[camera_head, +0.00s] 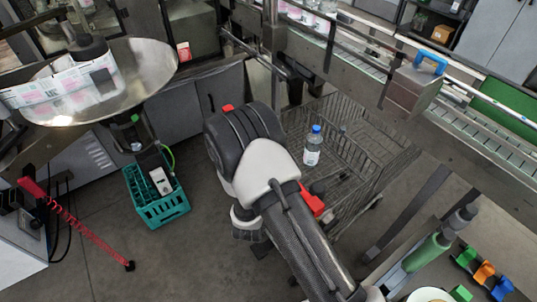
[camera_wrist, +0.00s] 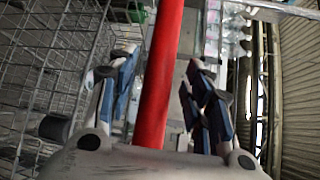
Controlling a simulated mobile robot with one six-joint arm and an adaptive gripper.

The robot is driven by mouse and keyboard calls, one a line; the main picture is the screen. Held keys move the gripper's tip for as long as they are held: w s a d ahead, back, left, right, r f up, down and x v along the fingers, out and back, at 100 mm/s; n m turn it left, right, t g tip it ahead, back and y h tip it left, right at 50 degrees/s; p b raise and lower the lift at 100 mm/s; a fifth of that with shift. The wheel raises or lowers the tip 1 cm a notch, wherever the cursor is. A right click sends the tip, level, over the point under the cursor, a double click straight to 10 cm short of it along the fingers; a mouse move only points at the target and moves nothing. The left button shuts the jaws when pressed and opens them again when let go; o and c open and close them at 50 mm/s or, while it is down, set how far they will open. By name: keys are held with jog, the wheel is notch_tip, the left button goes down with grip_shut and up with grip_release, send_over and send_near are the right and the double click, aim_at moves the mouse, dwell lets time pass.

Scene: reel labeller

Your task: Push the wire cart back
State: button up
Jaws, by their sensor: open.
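In the wrist view the red handle (camera_wrist: 161,75) runs lengthwise between the two fingers of my gripper (camera_wrist: 160,68). The fingers are spread on both sides of it, with visible gaps. Wire mesh (camera_wrist: 45,65) fills the left of that view. My fingers are hidden in the head view.
A teal crate (camera_head: 160,209) stands on the floor at left, below a round steel turntable (camera_head: 150,75). Dark floor is open at lower left. A bench with colored blocks (camera_head: 484,273) is at lower right.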

jog(key=v, duration=0.8)
jog(key=shift+s, duration=0.25)
jog(key=shift+a+r, duration=0.1)
